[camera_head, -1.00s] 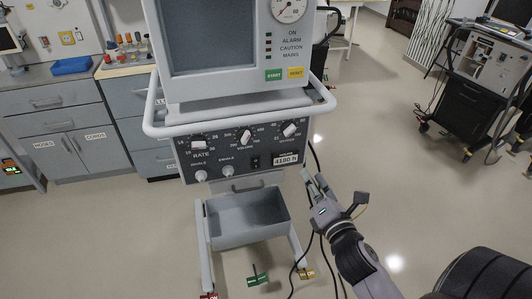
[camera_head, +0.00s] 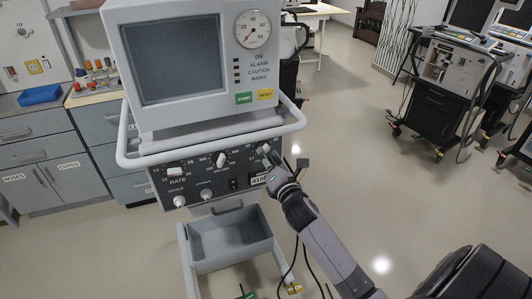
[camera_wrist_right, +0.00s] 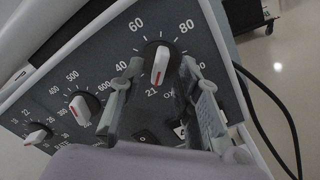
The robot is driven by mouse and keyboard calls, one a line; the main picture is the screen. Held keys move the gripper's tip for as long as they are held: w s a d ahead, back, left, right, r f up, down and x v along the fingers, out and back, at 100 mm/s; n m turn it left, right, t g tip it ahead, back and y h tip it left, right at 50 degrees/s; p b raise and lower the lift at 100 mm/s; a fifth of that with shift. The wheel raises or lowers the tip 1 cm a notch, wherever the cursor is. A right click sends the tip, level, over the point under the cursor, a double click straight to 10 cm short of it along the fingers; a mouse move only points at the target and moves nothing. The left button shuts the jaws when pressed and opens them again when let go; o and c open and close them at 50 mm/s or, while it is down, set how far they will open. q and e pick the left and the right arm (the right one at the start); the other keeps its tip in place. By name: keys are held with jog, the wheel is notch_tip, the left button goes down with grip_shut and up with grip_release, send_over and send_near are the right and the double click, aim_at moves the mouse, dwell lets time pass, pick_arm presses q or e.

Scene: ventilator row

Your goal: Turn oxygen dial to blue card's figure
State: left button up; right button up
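The oxygen dial (camera_wrist_right: 160,66) is a black knob with a white pointer bar and a red mark, on the ventilator's dark panel (camera_head: 215,184). In the right wrist view the bar stands nearly upright, slightly tilted, among printed figures including 21, 40, 60 and 80. My right gripper (camera_wrist_right: 160,72) is open, its fingers on either side of the dial; I cannot tell whether they touch it. In the head view my right gripper (camera_head: 271,163) is at the panel's right end and partly hides the dial. I see no blue card. My left gripper is out of view.
The ventilator's grey rail (camera_head: 128,145) runs around above the panel. The volume dial (camera_head: 221,159) and rate dial (camera_head: 175,171) are to the left. An open grey drawer (camera_head: 228,246) is below. Cables hang at the right. Another machine (camera_head: 437,85) stands back right, with clear floor between.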

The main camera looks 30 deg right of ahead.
jog(key=shift+x, duration=0.75)
jog(key=shift+c, duration=0.3)
grip_shut()
